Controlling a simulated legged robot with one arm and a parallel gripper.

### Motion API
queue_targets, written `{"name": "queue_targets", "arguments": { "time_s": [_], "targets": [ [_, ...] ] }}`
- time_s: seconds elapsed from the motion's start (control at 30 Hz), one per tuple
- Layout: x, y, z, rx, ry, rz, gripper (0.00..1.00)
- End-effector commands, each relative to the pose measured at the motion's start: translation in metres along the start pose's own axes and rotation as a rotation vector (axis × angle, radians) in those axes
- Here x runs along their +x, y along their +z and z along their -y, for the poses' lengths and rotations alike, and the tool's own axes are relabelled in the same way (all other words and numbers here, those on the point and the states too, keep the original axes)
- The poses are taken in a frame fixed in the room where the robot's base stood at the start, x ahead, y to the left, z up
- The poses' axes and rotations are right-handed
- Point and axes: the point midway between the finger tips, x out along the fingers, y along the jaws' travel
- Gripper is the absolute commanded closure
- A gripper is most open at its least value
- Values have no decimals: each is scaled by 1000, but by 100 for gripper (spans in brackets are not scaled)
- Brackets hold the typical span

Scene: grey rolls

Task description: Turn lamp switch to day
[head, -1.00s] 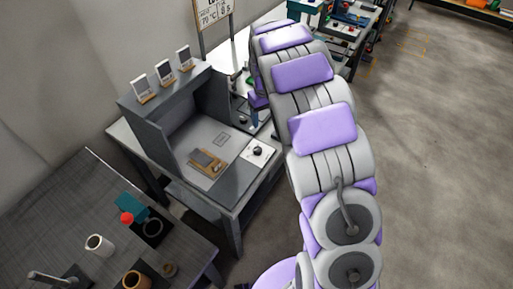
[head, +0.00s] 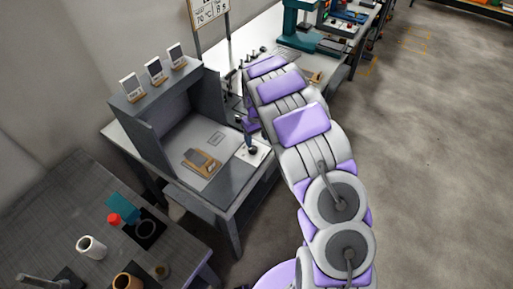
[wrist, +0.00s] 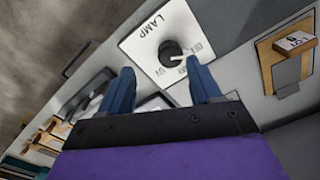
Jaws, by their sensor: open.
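The lamp switch is a white plate marked LAMP (wrist: 148,38) with a round black knob (wrist: 172,53). The knob's white pointer mark faces a printed position on the plate's right side, but the small labels are too blurred to read. In the head view the knob (head: 253,150) sits on the plate at the front right of the grey booth. My gripper (wrist: 160,75) has two blue fingers spread apart, one on each side below the knob in the wrist view. The fingers look empty and apart from the knob.
The grey booth (head: 148,120) has upright walls left of the switch, with several small framed cards on top. A wooden holder (head: 201,162) lies on its floor. A dark table (head: 60,205) with mugs stands at the lower left. Open floor (head: 440,150) lies right.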

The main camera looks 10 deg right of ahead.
Motion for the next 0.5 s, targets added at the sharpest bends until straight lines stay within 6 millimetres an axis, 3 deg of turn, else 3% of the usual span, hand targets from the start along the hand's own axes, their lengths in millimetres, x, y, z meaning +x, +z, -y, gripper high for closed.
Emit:
{"name": "queue_targets", "arguments": {
  "time_s": [0.03,0.2,0.5],
  "targets": [
    [12,0,2,-1,1,4,37],
    [38,-1,5,0,3,4,37],
    [53,1,-4,1,-6,-2,37]
  ]
}}
